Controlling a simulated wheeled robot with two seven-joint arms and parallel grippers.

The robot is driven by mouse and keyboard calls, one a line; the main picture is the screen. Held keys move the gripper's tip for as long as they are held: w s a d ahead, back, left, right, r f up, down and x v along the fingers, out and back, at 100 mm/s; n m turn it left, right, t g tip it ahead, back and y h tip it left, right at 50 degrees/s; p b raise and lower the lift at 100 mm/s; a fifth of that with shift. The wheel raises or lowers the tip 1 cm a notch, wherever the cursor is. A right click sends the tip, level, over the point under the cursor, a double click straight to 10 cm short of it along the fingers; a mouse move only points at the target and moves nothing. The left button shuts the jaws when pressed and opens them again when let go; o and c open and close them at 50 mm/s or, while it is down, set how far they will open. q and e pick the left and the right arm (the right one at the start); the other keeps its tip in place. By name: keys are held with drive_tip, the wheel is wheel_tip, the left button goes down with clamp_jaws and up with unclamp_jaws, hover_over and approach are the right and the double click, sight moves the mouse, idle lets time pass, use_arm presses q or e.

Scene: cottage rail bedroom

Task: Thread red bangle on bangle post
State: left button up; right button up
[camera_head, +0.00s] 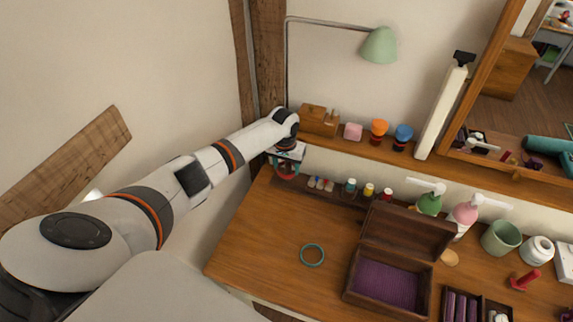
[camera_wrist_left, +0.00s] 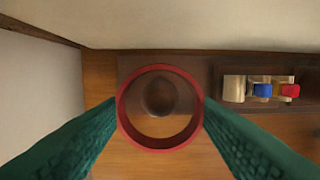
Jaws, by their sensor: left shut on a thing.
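My left gripper (camera_head: 287,160) is at the back left of the wooden desk, shut on the red bangle (camera_head: 286,175). In the left wrist view the red bangle (camera_wrist_left: 123,108) is a ring held between the two green ridged fingers of the gripper (camera_wrist_left: 160,103). A dark round-topped post (camera_wrist_left: 160,97) shows through the ring, a little above its centre in the picture. It stands on a dark wooden base (camera_wrist_left: 133,68). I cannot tell whether the bangle is above the post or around it. The post is not clear in the head view. My right gripper is out of view.
A teal bangle (camera_head: 312,255) lies on the desk (camera_head: 270,225). An open wooden box (camera_head: 348,293) with purple lining stands to its right. Small bottles (camera_head: 350,186) line the back beside the post's base. A shelf (camera_head: 345,137) runs above. The desk's left front is clear.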

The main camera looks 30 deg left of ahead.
use_arm(q)
drive_tip(key=shift+f+b, duration=1.2)
drive_tip(key=shift+f, duration=0.8)
idle(0.3)
drive_tip(key=o, duration=1.1)
drive_tip(key=shift+c, duration=0.2)
wheel_tip(320, 180, up, 12)
drive_tip(key=s, duration=0.1)
drive_tip(key=shift+s+d, duration=0.2)
drive_tip(key=shift+f, duration=0.1)
